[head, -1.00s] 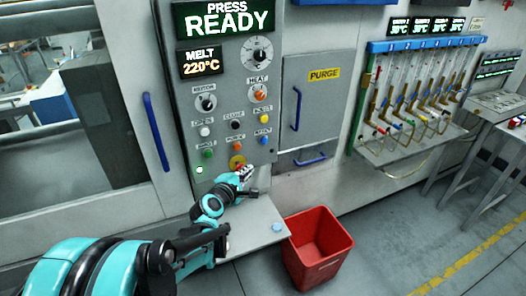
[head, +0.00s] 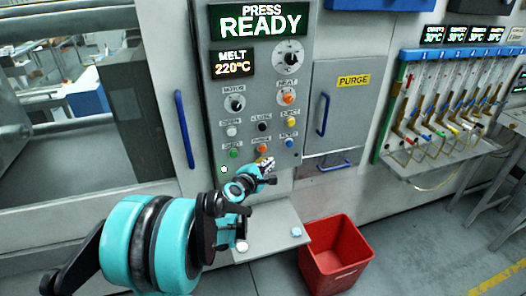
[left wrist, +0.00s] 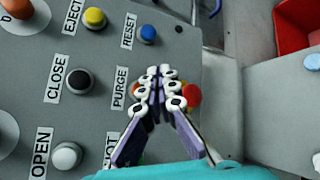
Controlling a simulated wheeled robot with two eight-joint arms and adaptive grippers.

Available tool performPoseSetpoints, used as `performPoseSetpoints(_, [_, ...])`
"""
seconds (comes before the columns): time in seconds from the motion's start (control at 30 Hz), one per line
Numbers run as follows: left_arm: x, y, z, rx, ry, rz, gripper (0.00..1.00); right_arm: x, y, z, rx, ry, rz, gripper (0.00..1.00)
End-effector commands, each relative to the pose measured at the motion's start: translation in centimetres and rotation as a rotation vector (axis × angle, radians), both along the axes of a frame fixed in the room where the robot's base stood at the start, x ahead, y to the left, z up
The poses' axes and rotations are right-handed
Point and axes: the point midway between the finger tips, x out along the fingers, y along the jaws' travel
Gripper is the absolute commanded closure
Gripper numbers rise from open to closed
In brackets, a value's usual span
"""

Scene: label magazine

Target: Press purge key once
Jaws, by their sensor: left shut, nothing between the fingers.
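The purge key is a small orange button (head: 262,149) under its label on the grey control panel (head: 225,110). In the left wrist view, only an orange edge of the purge key (left wrist: 134,91) shows beside the PURGE label (left wrist: 120,88); my fingers hide the rest. My left gripper (head: 267,164) is shut and empty, just below the key in the head view. It also shows in the left wrist view (left wrist: 160,78), its fingertips together over the key's area. I cannot tell whether they touch it. My right gripper is not in view.
A red stop button on yellow (left wrist: 191,96) sits partly behind my fingers. The blue reset key (left wrist: 147,34), black close key (left wrist: 79,80) and green shot key (head: 234,154) are close by. A shelf (head: 265,228) and red bin (head: 335,262) stand below.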

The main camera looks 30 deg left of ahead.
Motion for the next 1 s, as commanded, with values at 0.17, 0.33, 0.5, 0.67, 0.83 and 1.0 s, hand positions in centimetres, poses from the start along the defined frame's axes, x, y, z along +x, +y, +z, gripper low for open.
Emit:
performPoseSetpoints(0.17, [1.6,1.9,-0.1,0.0,0.001,0.001,1.0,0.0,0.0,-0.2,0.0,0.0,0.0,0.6])
performPoseSetpoints(0.33, [2.5,3.0,0.0,0.0,0.0,0.0,1.0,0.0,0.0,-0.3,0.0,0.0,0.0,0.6])
performPoseSetpoints(0.5, [2.8,3.3,0.0,0.0,0.0,-0.001,1.0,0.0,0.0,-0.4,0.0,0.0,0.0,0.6])
performPoseSetpoints(0.67, [2.9,3.4,0.0,0.0,0.0,-0.001,1.0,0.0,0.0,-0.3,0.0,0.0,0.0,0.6])
performPoseSetpoints(0.83, [2.9,3.4,0.0,0.0,0.0,0.0,1.0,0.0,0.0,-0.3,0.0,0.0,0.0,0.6])
performPoseSetpoints(1.0, [2.9,3.4,0.0,0.0,0.0,0.0,1.0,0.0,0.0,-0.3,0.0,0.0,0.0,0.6])
